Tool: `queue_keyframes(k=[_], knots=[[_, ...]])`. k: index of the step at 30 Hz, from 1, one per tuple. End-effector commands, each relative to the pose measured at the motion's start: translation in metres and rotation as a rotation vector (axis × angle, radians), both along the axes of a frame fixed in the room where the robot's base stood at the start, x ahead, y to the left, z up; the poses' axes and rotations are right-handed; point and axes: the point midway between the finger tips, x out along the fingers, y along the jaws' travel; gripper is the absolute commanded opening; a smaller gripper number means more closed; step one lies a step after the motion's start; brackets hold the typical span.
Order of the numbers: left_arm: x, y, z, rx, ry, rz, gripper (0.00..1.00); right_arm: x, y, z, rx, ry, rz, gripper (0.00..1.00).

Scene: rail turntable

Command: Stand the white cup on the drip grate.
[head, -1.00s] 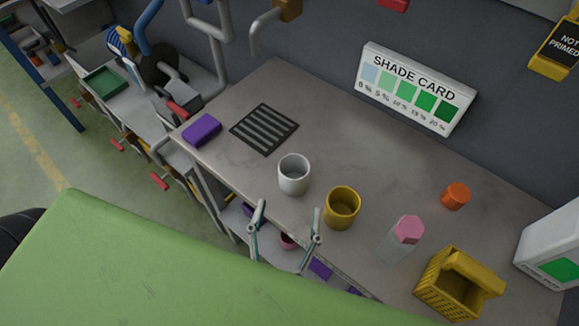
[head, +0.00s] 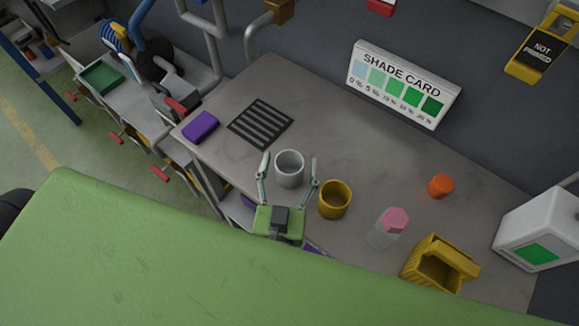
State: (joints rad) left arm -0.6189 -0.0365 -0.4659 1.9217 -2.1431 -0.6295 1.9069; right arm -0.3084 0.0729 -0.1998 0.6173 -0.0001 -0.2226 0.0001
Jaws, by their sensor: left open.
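The white cup (head: 289,170) stands upright on the grey bench. The drip grate (head: 261,123), a dark square with light slots, lies flat on the bench behind and left of the cup, with nothing on it. My left gripper (head: 289,169) comes from the front edge with its two fingers spread wide, one on each side of the cup. I cannot tell whether either finger touches it. My right gripper is not in view.
A yellow cup (head: 335,200) stands close to the right finger. A purple block (head: 201,126) lies left of the grate. Further right are a pink-capped bottle (head: 389,227), an orange cap (head: 440,186), a yellow basket (head: 438,265) and a white box (head: 540,228). A shade card (head: 402,86) stands at the back.

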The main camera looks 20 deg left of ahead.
Motion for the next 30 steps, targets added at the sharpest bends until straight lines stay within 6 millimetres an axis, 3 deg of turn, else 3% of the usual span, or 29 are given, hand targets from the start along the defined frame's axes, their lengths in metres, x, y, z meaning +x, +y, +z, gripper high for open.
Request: queue_keyframes(k=[2, 7, 20, 28, 30], knots=[[0.000, 0.000, 0.000, 0.000, 0.000, 0.000, 0.65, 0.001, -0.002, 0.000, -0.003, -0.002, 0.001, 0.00], [0.000, 0.000, 0.000, 0.000, 0.000, 0.000, 0.26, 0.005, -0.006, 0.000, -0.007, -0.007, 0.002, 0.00], [-0.001, 0.000, 0.005, 0.000, -0.001, 0.000, 0.22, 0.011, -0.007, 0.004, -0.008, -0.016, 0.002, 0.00], [-0.002, -0.001, 0.039, -0.002, -0.001, -0.002, 0.22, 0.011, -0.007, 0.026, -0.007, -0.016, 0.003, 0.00], [-0.015, -0.005, 0.050, -0.002, 0.001, -0.004, 0.22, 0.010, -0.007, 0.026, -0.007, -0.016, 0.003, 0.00]])
